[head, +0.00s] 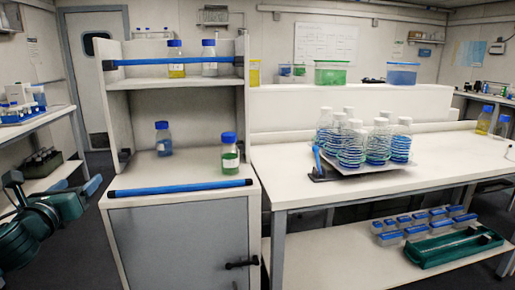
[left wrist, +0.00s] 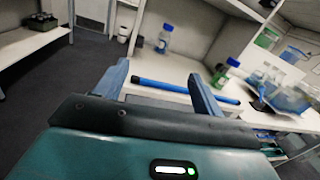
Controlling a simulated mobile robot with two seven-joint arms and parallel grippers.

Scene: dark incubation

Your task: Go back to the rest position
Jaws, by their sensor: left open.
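My left gripper (head: 82,187) is at the left edge of the head view, low beside the white cabinet. Its two blue fingers stand apart in the left wrist view (left wrist: 158,72), with nothing held between them. The cabinet's front edge and blue bar lie beyond the fingers there. My green arm links come in from the left. My right gripper shows in neither view.
The white cabinet (head: 118,223) has a blue bar (head: 180,188) and blue-capped bottles (head: 163,139) on top. A bench to its right bears a tray of several flasks (head: 377,144). A side bench (head: 47,127) stands at the left. Dark floor (head: 85,250) lies between.

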